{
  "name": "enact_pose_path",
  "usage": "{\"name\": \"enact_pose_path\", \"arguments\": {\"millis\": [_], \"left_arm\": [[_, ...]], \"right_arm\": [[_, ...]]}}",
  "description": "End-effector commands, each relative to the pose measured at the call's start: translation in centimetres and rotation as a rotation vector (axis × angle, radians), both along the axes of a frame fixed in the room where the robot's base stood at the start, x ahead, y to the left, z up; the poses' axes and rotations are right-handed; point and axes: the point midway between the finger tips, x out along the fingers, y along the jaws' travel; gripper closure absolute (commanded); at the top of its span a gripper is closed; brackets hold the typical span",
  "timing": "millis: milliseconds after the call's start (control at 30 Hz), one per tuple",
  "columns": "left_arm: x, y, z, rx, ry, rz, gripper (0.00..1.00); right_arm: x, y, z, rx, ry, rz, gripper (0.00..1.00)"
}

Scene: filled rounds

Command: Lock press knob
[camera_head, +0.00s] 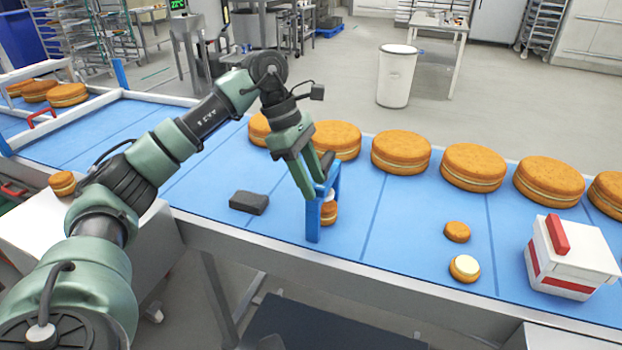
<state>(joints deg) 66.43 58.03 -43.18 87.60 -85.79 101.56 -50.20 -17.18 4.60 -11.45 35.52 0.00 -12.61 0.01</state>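A small blue press frame (313,216) stands upright on the blue belt near its front edge. A small filled round (329,213) sits inside the frame, with a pale part just above it. My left gripper (317,186) points down at the top of the frame, its fingers overlapping it in the picture. The press knob is not clearly visible; the fingers cover the frame's top. I cannot tell whether the fingers are closed on anything. My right gripper is not in view.
Several large filled rounds (401,153) line the belt's far side. A dark grey block (249,202) lies left of the press. Two small halves, one plain (457,232) and one cream-topped (464,268), and a white-and-red box (571,257) are to the right.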

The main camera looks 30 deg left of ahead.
Motion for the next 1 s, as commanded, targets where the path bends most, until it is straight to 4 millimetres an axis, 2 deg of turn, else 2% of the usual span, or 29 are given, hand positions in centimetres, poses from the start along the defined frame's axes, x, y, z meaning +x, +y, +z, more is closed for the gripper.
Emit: {"name": "enact_pose_path", "arguments": {"millis": [167,500,600,1000], "left_arm": [[0.0,0.3,0.7,0.000,-0.003,0.002,0.60],[-0.4,2.3,5.9,-0.001,-0.004,0.001,0.60],[-0.5,2.7,6.8,-0.001,-0.003,0.000,0.60],[-0.7,2.9,7.2,0.000,0.001,-0.001,0.60]], "right_arm": [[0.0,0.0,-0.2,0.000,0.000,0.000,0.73],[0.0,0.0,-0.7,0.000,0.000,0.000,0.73],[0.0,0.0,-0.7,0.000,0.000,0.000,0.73],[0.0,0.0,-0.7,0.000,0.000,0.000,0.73]]}}
